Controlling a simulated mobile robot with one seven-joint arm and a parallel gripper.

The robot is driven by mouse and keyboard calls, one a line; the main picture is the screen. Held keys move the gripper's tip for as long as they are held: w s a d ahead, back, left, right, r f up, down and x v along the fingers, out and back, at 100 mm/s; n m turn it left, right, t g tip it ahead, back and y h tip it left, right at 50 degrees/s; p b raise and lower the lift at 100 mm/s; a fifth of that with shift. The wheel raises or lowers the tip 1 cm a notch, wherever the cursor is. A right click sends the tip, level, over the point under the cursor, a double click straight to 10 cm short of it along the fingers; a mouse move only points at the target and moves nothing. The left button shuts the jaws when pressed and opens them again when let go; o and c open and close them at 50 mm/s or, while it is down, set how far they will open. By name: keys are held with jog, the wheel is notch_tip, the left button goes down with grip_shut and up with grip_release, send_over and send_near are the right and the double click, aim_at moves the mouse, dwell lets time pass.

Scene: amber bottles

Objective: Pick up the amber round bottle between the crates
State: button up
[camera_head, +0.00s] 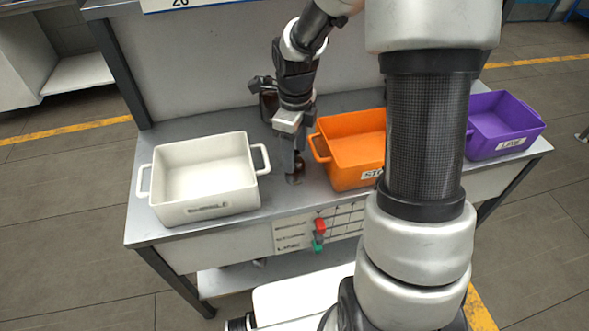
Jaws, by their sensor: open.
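A small amber bottle (299,168) stands on the grey table between the white crate (205,210) and the orange crate (345,175). Only a narrow brown part of it shows. My gripper (293,168) points down right at this bottle, with its fingers in front of and around it, hiding most of it. The gripper is open; whether a finger touches the bottle I cannot tell. A larger dark amber bottle (267,106) stands farther back, partly hidden behind my gripper's wrist.
A purple crate (505,140) stands at the right end of the table (145,225). The orange crate's left handle is close to my gripper. My arm hides part of the orange crate. The table's back left is clear.

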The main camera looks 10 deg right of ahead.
jog(key=shift+f+b, duration=0.5)
jog(key=shift+f, duration=3)
jog(key=c, duration=0.9)
